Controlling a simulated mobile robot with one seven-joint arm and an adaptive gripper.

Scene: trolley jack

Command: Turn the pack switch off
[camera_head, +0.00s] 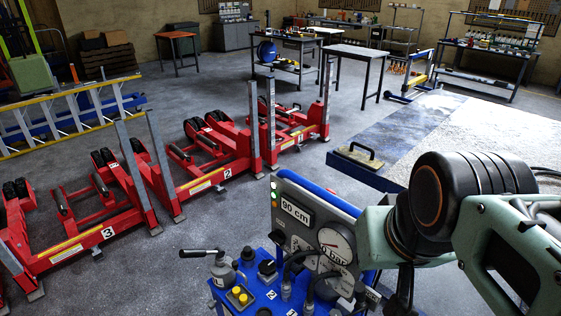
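The blue hydraulic pack (262,300) stands at the bottom centre. Its upright grey panel (289,194) carries a lit green lamp, a "90 cm" display (296,211) and a round pressure gauge (335,246). A dark knob (279,237) sits on the panel's left side. Black controls (267,269) and a box with yellow buttons (239,297) are on the pack's top. I cannot tell which control is the pack switch, or its position. My arm reaches in from the right, in front of the panel's right side. I cannot make out my gripper; its fingers do not show.
Red numbered jack units (80,240) stand in a row at left and centre. A yellow ladder (70,115) lies behind them. Hoses and a lever-handled valve (222,268) crowd the pack's top. A black-handled plate (357,160) lies behind the pack. Open floor lies left of it.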

